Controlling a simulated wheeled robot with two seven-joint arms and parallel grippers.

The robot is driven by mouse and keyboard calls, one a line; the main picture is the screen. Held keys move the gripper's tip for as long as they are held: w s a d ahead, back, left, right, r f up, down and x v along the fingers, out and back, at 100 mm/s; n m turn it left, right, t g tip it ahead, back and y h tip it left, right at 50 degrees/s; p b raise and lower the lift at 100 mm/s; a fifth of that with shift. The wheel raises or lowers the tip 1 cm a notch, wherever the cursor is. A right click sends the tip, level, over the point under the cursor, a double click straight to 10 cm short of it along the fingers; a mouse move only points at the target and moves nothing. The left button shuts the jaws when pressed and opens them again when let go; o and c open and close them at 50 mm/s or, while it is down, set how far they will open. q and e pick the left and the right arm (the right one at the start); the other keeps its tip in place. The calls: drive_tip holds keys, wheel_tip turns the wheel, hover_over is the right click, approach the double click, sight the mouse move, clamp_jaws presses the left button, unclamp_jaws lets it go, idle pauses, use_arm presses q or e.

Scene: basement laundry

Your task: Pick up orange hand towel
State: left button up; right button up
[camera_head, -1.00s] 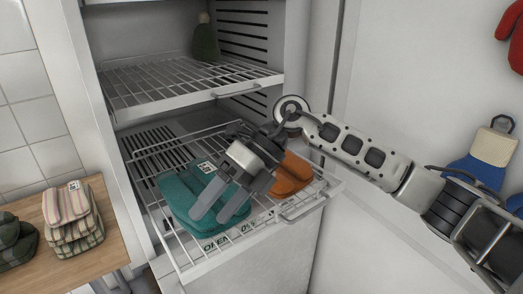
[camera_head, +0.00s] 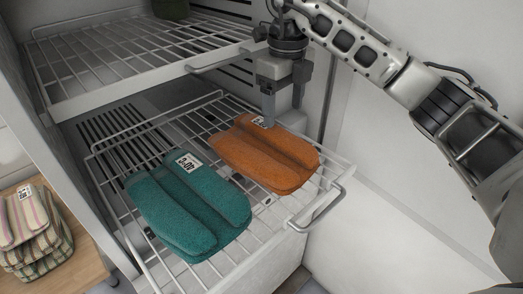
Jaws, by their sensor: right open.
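The orange hand towel (camera_head: 268,155) lies folded on the right part of the pulled-out lower wire shelf (camera_head: 262,226). It has a white label at its back edge. My right gripper (camera_head: 284,110) points down at the towel's back edge, by the label. It is open, with its two fingers apart and no towel seen between them. Whether a fingertip touches the towel I cannot tell. My left gripper is not in view.
A folded teal towel (camera_head: 190,208) lies left of the orange one on the same shelf. An upper wire shelf (camera_head: 135,58) is above, with a dark green item (camera_head: 171,8) at its back. Striped towels (camera_head: 35,232) are stacked on a wooden surface at the lower left.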

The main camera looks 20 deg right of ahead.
sight(282, 133)
drive_tip(key=shift+f, duration=3.35)
drive_tip(key=c, duration=1.3)
